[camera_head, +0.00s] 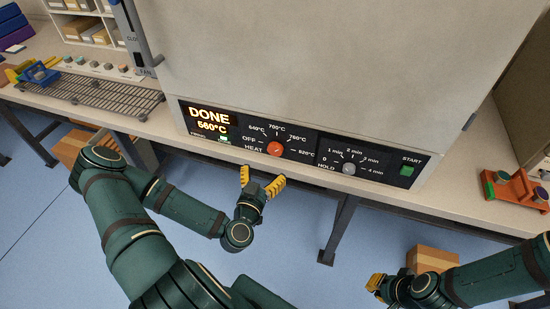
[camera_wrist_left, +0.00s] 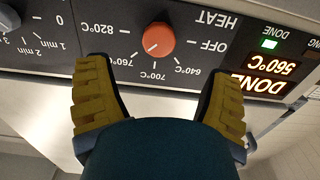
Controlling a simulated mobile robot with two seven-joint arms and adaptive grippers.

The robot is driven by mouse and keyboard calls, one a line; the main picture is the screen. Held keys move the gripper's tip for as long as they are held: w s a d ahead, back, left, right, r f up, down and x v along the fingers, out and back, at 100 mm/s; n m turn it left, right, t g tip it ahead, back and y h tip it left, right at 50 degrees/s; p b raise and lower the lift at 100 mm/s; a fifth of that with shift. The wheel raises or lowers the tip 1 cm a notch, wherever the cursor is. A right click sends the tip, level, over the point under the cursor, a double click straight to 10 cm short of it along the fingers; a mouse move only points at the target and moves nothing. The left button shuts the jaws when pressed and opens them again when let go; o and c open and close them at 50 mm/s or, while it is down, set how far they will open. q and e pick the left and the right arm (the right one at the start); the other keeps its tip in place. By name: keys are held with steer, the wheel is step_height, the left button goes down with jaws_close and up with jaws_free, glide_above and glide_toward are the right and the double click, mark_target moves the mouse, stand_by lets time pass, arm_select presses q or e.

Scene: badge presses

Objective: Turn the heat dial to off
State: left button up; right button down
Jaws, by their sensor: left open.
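The heat dial (camera_head: 275,148) is a round orange-red knob on the black front panel, with OFF at its left and temperature labels around it. It also shows upside down in the left wrist view (camera_wrist_left: 158,39); I cannot read its pointer surely. My left gripper (camera_head: 263,181) is open and empty just in front of and below the dial. In the left wrist view its yellow fingers (camera_wrist_left: 161,78) are spread wide, with the dial between and beyond them, not touched. My right gripper (camera_head: 377,283) is low at the right, away from the panel; its opening is unclear.
The display (camera_head: 210,117) reads DONE and 560°C, with a lit green lamp below. A grey hold dial (camera_head: 349,169) and green start button (camera_head: 407,171) sit right of the heat dial. A wire rack (camera_head: 95,95) lies at left, a red-orange tool (camera_head: 520,190) at right.

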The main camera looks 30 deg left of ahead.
mark_target(274, 152)
arm_select(q)
steer(key=b+x, duration=0.2)
steer(key=x, duration=0.1)
steer(key=shift+w+f+b, duration=0.1)
steer(key=shift+f+b, duration=0.05)
steer(key=shift+b, duration=0.25)
steer(key=x, duration=0.4)
steer(key=shift+r, duration=0.2)
steer(key=shift+x, duration=0.75)
steer(key=c, duration=1.2)
